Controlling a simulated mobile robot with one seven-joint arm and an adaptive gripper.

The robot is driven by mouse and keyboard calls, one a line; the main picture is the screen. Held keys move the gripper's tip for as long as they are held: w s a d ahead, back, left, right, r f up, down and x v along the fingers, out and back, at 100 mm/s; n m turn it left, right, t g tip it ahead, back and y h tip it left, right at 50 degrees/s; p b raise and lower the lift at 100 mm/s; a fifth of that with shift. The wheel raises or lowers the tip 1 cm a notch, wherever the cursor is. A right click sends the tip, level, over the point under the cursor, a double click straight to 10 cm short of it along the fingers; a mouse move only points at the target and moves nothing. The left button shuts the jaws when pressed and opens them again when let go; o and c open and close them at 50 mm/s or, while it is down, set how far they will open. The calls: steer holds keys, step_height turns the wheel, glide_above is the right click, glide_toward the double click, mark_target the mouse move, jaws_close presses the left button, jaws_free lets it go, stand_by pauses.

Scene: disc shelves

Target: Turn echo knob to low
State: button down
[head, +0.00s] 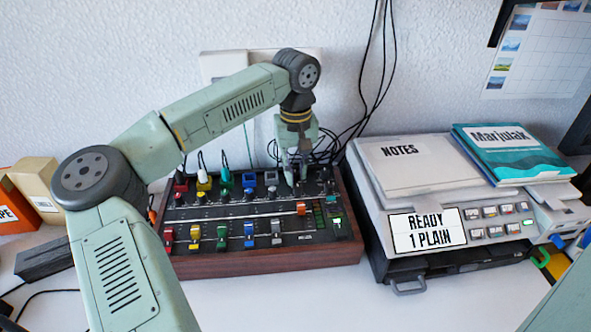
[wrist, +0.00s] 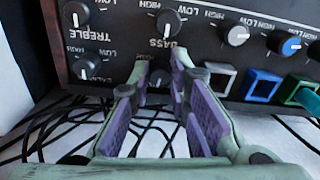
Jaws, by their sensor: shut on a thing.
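The mixer (head: 262,254) is a dark control panel in a reddish wooden case, on the white table. My gripper (head: 297,181) points down at its back right part. In the wrist view, upside down, the fingertips (wrist: 158,74) are shut around a small dark knob (wrist: 158,79), mostly hidden between them. Its name label is not readable, so I cannot confirm it is the echo knob. Nearby dark knobs with white pointers are the bass knob (wrist: 168,22) and the treble knob (wrist: 76,14); another knob (wrist: 80,68) sits to the left.
Black cables (wrist: 70,125) lie behind the mixer. Coloured sockets, including a blue one (wrist: 262,84), line its back edge. A printer-like machine (head: 440,218) reading "READY 1 PLAIN" stands close on the right. Small boxes (head: 36,188) stand at the left.

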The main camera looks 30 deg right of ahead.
mark_target(296, 173)
steer(key=n+b, duration=0.1)
steer(key=n, duration=0.5)
steer(key=shift+n, duration=0.3)
stand_by(0.5)
steer(key=c, duration=1.5)
jaws_free()
steer(key=shift+r, duration=0.1)
steer(key=shift+r, duration=3.95)
steer(key=shift+c, duration=0.3)
